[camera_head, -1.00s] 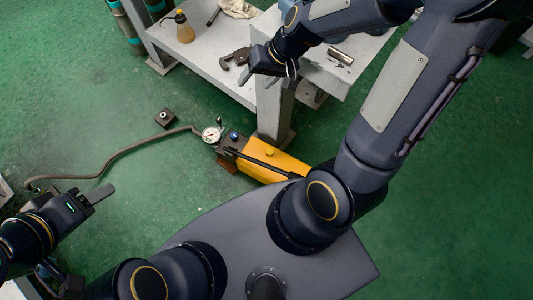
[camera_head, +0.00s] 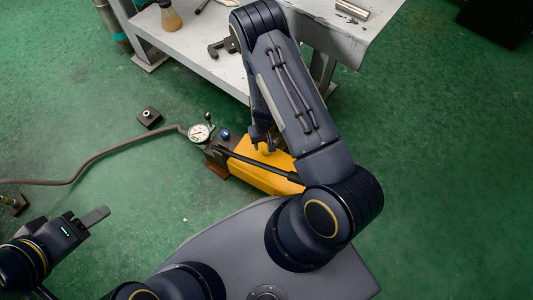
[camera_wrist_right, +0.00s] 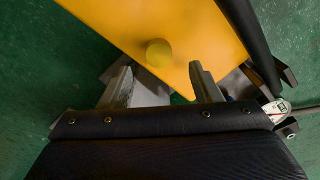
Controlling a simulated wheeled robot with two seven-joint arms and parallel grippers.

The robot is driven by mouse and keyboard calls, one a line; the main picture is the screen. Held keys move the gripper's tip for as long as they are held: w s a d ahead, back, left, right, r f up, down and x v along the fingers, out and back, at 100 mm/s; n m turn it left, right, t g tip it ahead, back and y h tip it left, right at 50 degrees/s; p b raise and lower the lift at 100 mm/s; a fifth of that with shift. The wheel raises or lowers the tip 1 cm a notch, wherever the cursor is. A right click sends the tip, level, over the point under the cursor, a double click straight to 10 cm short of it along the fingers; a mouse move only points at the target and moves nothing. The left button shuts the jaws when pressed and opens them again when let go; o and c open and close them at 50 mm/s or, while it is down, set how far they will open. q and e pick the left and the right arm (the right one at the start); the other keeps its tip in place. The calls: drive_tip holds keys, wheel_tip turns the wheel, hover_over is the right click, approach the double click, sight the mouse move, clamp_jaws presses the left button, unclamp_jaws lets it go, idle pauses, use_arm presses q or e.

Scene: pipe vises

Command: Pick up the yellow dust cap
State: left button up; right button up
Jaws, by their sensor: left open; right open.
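The yellow dust cap (camera_wrist_right: 158,53) is a small round cap on top of the yellow pump body (camera_wrist_right: 195,25) in the right wrist view. In the head view the cap (camera_head: 265,149) shows partly beside my right gripper (camera_head: 262,140). My right gripper (camera_wrist_right: 160,85) is open, its two fingers spread with the cap a little beyond and between their tips. Nothing is between the fingers that I can see as held. My left gripper (camera_head: 91,222) is open and empty at the lower left, far from the pump.
The pump (camera_head: 262,178) has a black handle bar (camera_head: 262,165), a gauge (camera_head: 199,133) and a hose (camera_head: 110,152) running left. A small dark block (camera_head: 149,117) lies on the green floor. A grey workbench (camera_head: 205,58) stands behind. Floor to the right is clear.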

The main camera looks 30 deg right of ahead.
sight(266, 150)
wheel_tip(266, 150, down, 5)
drive_tip(key=b, duration=0.2)
drive_tip(key=shift+d+b, duration=0.1)
drive_tip(key=shift+b, duration=0.3)
drive_tip(key=c, duration=1.1)
drive_tip(key=shift+o, duration=0.2)
drive_tip(key=shift+r, duration=0.1)
